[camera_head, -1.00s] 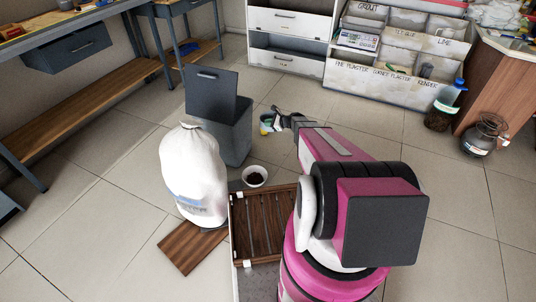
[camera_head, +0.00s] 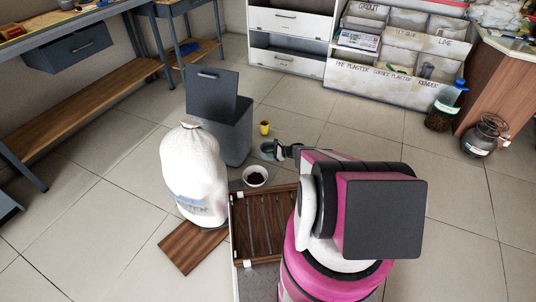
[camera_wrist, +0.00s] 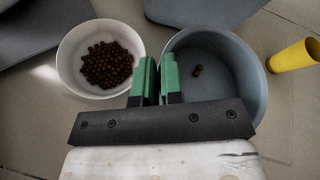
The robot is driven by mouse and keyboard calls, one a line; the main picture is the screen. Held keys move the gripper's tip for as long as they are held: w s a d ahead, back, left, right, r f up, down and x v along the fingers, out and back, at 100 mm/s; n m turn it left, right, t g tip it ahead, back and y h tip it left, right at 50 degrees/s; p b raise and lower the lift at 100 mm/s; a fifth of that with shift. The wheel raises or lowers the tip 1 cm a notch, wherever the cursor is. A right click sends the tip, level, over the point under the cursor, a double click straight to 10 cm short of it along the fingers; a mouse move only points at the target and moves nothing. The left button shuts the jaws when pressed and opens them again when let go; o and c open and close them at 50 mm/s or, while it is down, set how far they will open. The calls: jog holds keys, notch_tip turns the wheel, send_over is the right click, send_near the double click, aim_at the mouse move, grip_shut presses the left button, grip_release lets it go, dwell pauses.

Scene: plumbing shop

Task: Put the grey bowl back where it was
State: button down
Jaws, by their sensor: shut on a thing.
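I cannot tell whether the bowl touches the floor.
A white bowl of brown pellets (camera_wrist: 92,78) stands just left of the grey bowl. A yellow cup (camera_head: 264,128) stands behind. A grey bin (camera_head: 236,135), a white sack (camera_head: 193,170) and a wooden crate (camera_head: 234,228) are close by.

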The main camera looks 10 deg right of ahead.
aim_at(267, 148)
jog(key=w+f, duration=0.2)
jog(key=w, duration=0.1)
jog(key=w+f, duration=0.2)
jog(key=w, duration=0.2)
jog(key=w+f, duration=0.2)
jog(key=w, duration=0.2)
jog(key=shift+d+f, duration=0.1)
jog(key=shift+f, duration=0.2)
jog(key=shift+s+f, duration=0.1)
jog(key=shift+f, duration=1.8)
jog(key=c, duration=1.2)
grip_release()
jog(key=shift+c, duration=0.2)
jog(key=v, duration=1.2)
jog(key=s+a+r+n+g+h, duration=0.25)
jog(key=s+r, duration=0.25)
jog(key=r, duration=0.3)
jog(key=s+a+r+n+g+h, duration=0.1)
jog(key=s+a+r+n, duration=0.35)
jog(key=r, duration=0.35)
jog(key=s+a+r+n+g+h, duration=0.1)
jog(key=s+a+r+n+g, duration=0.15)
jog(key=s+r, duration=0.5)
jog(key=s+r+n+h, duration=0.7)
jog(key=s+r+n, duration=0.2)
jog(key=s+r, duration=0.9)
notch_tip(267, 148, up, 4)
jog(key=shift+t, duration=0.3)
